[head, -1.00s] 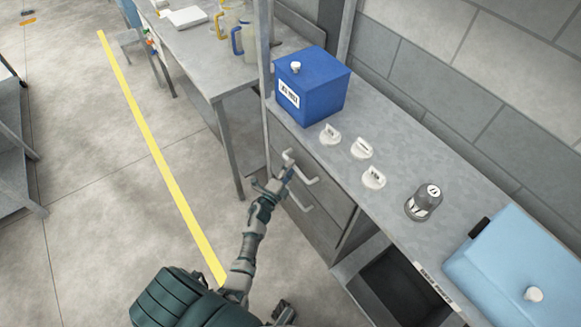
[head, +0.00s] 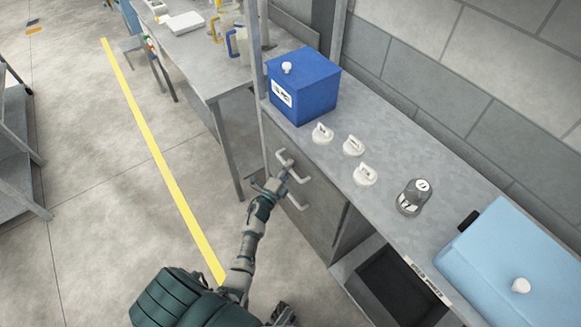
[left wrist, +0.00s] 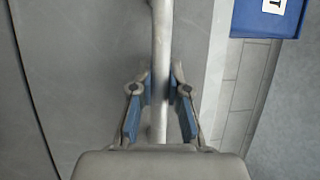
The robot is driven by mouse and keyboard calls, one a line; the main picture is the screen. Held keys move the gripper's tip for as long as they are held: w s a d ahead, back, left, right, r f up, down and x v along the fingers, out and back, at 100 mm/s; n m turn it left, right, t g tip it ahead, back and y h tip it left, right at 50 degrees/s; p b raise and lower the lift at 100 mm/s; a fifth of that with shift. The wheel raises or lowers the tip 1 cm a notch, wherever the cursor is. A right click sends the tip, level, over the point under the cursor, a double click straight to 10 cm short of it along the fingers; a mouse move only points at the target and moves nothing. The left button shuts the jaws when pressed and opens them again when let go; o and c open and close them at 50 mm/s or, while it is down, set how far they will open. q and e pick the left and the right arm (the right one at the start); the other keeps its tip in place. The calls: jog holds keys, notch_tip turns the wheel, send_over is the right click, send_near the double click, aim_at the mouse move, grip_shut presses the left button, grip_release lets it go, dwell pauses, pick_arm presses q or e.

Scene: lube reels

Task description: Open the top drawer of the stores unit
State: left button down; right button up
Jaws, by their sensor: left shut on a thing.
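The stores unit is a grey cabinet with a steel top. Its top drawer (head: 318,192) has a pale bar handle (head: 281,153) and looks flush with the unit. My left gripper (head: 286,171) is at this upper handle in the head view. In the left wrist view the handle bar (left wrist: 161,60) runs between the two blue-padded fingers of the left gripper (left wrist: 160,90), which are shut on it. A lower handle (head: 294,201) sits below, beside the wrist.
An open dark compartment (head: 395,285) lies to the right.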

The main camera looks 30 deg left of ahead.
pick_arm(q)
jog(key=shift+s+a+f, duration=0.1)
jog(key=shift+s+a, duration=0.05)
jog(key=shift+s, duration=0.3)
jog(key=s+a+p, duration=0.1)
jog(key=s+a, duration=0.3)
jog(key=s, duration=0.7)
jog(key=s+a+p, duration=0.1)
jog(key=s+a, duration=0.4)
jog(key=s, duration=0.7)
jog(key=shift+s+a+f+p, duration=0.15)
jog(key=shift+s+a+p, duration=0.15)
jog(key=shift+p, duration=0.1)
pick_arm(e)
jog(key=s+f, duration=0.4)
jog(key=f, duration=0.2)
jog(key=shift+d+f, duration=0.3)
jog(key=shift+d, duration=0.05)
pick_arm(q)
jog(key=c, duration=1.1)
grip_release()
jog(key=shift+w, duration=0.1)
jog(key=shift+c, duration=0.2)
jog(key=s+f, duration=0.2)
jog(key=s, duration=0.9)
jog(key=shift+s, duration=0.35)
pick_arm(e)
jog(key=shift+r, duration=0.1)
pick_arm(q)
jog(key=shift+f, duration=0.1)
